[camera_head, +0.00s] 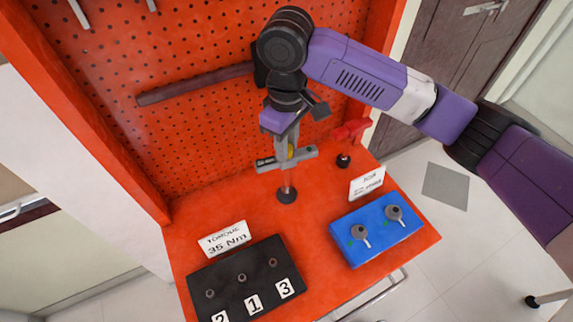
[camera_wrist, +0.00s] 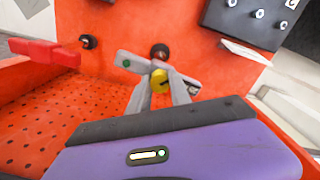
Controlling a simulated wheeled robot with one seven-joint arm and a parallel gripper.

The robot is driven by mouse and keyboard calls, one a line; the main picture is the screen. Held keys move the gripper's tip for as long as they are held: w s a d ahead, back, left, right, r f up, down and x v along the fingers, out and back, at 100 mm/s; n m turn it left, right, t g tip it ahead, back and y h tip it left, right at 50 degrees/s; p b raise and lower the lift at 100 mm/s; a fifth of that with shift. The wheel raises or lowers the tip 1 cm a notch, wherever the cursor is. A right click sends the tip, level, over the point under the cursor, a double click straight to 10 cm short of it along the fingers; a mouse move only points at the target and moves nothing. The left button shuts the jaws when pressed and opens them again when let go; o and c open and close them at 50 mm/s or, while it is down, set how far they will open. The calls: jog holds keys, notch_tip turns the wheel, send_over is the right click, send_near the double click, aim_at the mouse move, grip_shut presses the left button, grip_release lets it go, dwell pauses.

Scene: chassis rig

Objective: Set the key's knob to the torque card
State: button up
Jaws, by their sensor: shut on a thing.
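The key is a grey bar-handled tool (camera_head: 272,163) standing upright on a round black foot (camera_head: 286,196) on the orange bench. In the wrist view its grey bar (camera_wrist: 131,63) has a green dot at one end and a dark window at the other. The yellow knob (camera_wrist: 158,86) is at its middle. My gripper (camera_wrist: 160,78) is shut on the yellow knob, with a grey finger on either side. Any marking on the knob or in the window is too small to read. The torque card (camera_head: 224,238) is white and reads "TORQUE 35 Nm".
A black block (camera_head: 226,282) with several studs, labelled 2, 1 and 3, lies at the front left. A blue block (camera_head: 352,242) with two grey round pieces is at the right, behind it another white card (camera_head: 367,181). A red-handled tool (camera_head: 350,130) stands behind my gripper, near the pegboard (camera_head: 150,130).

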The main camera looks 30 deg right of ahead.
jog(key=shift+m+p, duration=1.8)
jog(key=shift+p, duration=0.05)
jog(key=shift+m+p, duration=1.9)
jog(key=shift+p, duration=0.3)
dwell(0.5)
jog(key=shift+m+p, duration=0.45)
jog(key=shift+m, duration=0.05)
jog(key=shift+a+f+m, duration=0.1)
jog(key=shift+a+m, duration=0.05)
jog(key=shift+m, duration=1.15)
jog(key=o, duration=0.8)
jog(key=shift+o, duration=0.2)
